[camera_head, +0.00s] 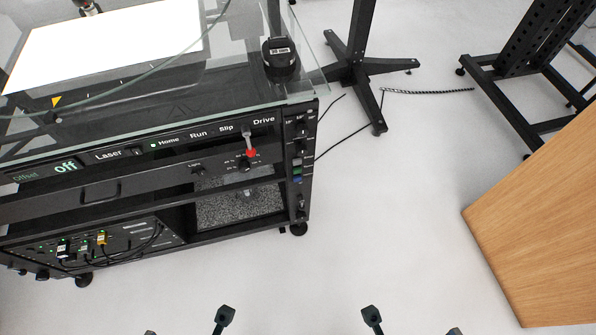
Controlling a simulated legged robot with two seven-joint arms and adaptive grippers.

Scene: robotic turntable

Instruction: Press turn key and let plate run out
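A black rack cabinet with a glass top (230,95) stands at the left. Its sloped front panel carries the labels Off, Laser, Home, Run, Slip and Drive (264,120). A grey lever with a red tip (250,152) hangs below the Drive label. I cannot tell which control is the turn key. A bright white plate-like surface (110,45) lies at the upper left; I cannot tell whether it turns. My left gripper (188,323) and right gripper (413,323) show only fingertips at the bottom edge. Each pair is spread apart, empty and away from the cabinet.
A black round device (280,58) sits at the cabinet's right top corner. Cables (130,248) run along its lower front. A black stand (368,70) and a black frame (505,95) stand behind. A wooden surface (545,220) is at the right.

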